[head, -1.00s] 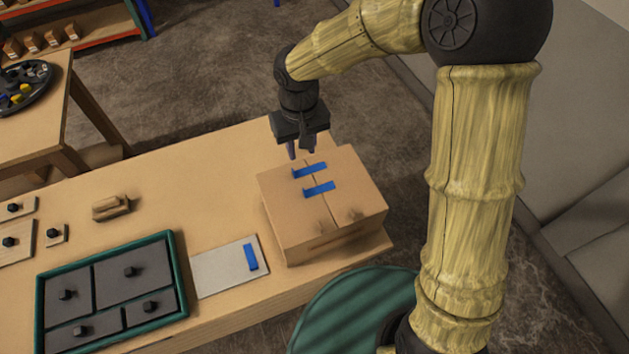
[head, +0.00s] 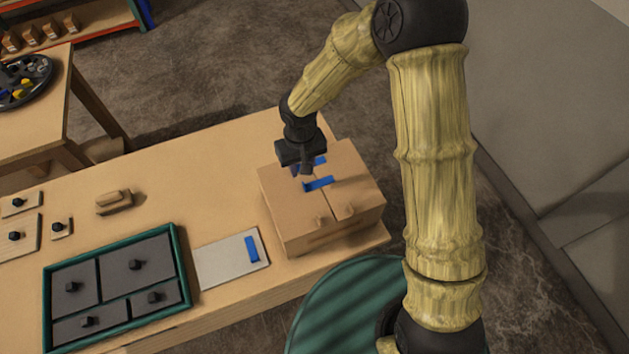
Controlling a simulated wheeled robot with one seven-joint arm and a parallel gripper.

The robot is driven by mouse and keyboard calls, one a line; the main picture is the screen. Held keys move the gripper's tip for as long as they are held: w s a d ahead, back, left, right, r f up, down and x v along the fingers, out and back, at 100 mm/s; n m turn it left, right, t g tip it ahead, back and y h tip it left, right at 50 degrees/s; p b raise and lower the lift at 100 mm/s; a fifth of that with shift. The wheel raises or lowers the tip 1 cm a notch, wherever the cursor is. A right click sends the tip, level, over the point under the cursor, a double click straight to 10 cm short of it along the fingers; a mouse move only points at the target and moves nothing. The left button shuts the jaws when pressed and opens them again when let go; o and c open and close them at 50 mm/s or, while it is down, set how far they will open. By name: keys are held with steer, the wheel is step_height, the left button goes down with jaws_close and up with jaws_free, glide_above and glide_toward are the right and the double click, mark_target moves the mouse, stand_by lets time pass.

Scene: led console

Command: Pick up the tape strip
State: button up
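Two blue tape strips lie across the seam on top of a cardboard box (head: 285,205). The nearer box strip (head: 320,184) is in clear view. The farther box strip (head: 320,161) is partly hidden behind my gripper (head: 302,171). A third blue strip (head: 252,249) lies on a pale plate (head: 215,267) left of the box. My gripper points down over the box's far left part, close to the two box strips. Its fingertips are mostly hidden, so I cannot tell their opening or whether they touch a strip.
A green-rimmed tray (head: 178,245) with grey knobbed panels sits at the front left. A small wooden block (head: 114,202) and several knobbed wooden pieces lie farther left. The table (head: 200,190) is bare between the block and the box. Another table (head: 40,110) stands at the back left.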

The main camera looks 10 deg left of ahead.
mark_target(304, 183)
steer(key=shift+f, duration=1.25)
steer(key=shift+w+f+p, duration=0.1)
steer(key=shift+f+p, duration=1.3)
steer(key=shift+f, duration=1.2)
steer(key=shift+d, duration=0.1)
steer(key=shift+c, duration=0.2)
jaws_close()
